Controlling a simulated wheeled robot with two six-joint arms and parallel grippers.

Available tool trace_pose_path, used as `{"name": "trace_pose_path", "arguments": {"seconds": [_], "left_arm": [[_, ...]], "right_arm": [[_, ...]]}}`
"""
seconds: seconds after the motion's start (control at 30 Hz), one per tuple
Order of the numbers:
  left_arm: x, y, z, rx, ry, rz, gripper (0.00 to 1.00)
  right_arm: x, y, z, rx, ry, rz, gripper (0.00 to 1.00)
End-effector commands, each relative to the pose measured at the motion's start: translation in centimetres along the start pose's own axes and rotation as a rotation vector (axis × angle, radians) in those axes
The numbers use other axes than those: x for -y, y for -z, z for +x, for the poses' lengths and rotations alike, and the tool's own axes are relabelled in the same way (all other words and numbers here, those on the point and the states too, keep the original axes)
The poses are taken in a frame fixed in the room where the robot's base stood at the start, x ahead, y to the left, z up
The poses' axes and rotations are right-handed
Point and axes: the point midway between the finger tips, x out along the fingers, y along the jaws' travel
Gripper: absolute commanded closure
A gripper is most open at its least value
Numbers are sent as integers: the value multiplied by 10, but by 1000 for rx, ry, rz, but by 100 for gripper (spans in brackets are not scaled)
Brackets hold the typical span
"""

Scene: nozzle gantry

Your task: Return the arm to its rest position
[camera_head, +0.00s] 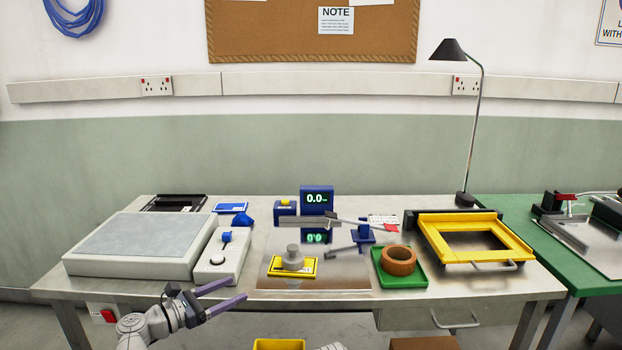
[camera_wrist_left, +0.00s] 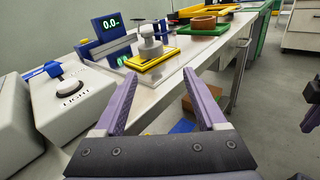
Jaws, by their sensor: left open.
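My left gripper (camera_head: 216,296) is at the front edge of the workbench, left of the middle, in the head view. Its two purple fingers are spread apart with nothing between them. In the left wrist view the open fingers (camera_wrist_left: 165,105) point toward the bench front. A grey nozzle piece (camera_head: 293,258) stands on a yellow plate (camera_head: 280,271) beyond the gripper; it also shows in the left wrist view (camera_wrist_left: 149,42). My right gripper is not clearly in view; a dark and purple part shows at the right edge of the left wrist view.
A white light box (camera_head: 140,246) and a switch box (camera_head: 219,258) stand behind the left gripper. A blue display (camera_head: 317,198) reads 0.0. A green tray (camera_head: 408,280) holds a brown ring (camera_head: 398,261). A yellow frame (camera_head: 480,225) lies at the right. A yellow bin (camera_head: 278,344) is below the bench.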

Motion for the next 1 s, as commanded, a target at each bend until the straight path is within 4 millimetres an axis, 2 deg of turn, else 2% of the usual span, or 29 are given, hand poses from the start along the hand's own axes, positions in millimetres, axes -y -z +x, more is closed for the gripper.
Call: {"name": "trace_pose_path", "arguments": {"seconds": [0.27, 0.37, 0.47, 0.6, 0.7, 0.8, 0.9, 1.0], "left_arm": [[43, 25, 25, -119, 121, 187, 27], [67, 40, 36, -182, 200, 300, 27], [97, 60, 47, -254, 305, 444, 27], [151, 95, 56, -366, 530, 722, 27], [196, 127, 52, -444, 777, 992, 27], [230, 154, 38, -493, 1050, 1260, 27], [250, 172, 21, -511, 1299, 1472, 27], [260, 182, 6, -510, 1516, 1634, 27]], "right_arm": [[0, 0, 0, 0, 0, 0, 100], [0, 0, 0, 0, 0, 0, 100], [0, 0, 0, 0, 0, 0, 100], [0, 0, 0, 0, 0, 0, 100], [0, 0, 0, 0, 0, 0, 100], [0, 0, 0, 0, 0, 0, 100], [0, 0, 0, 0, 0, 0, 100], [0, 0, 0, 0, 0, 0, 100]]}}
